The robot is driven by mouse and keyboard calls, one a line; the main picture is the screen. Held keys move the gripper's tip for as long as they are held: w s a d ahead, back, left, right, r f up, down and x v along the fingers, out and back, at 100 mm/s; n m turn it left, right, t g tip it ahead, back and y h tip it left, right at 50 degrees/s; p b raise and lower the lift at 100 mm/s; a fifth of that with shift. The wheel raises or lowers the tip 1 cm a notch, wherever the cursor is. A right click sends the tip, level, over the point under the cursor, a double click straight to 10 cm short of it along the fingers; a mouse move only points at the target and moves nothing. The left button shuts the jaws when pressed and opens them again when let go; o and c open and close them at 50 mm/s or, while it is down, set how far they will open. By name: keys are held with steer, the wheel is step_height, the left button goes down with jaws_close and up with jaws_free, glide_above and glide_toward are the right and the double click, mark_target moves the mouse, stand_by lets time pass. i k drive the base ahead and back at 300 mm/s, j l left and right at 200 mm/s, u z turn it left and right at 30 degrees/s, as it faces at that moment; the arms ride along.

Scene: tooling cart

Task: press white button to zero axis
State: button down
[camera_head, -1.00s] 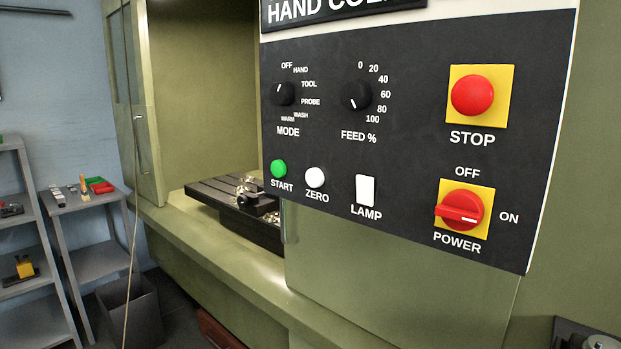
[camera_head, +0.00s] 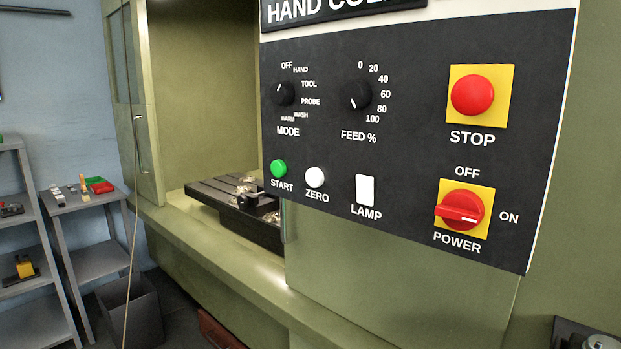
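The white round button (camera_head: 315,177) is on the lower left of the black control panel (camera_head: 420,150), above the label ZERO. It sits between the green START button (camera_head: 279,167) and the white rectangular LAMP switch (camera_head: 365,190). Nothing covers it. My gripper is not in view.
The panel also bears a MODE knob (camera_head: 284,93), a FEED knob (camera_head: 356,95), a red STOP button (camera_head: 472,95) and a red POWER switch (camera_head: 461,208). The green machine's open bay with a dark vise table (camera_head: 225,190) is left. Grey shelves (camera_head: 75,206) stand far left.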

mark_target(314, 177)
steer(key=l+z, duration=0.25)
steer(key=z, duration=0.15)
steer(key=l+z, duration=0.35)
steer(key=k+j, duration=0.05)
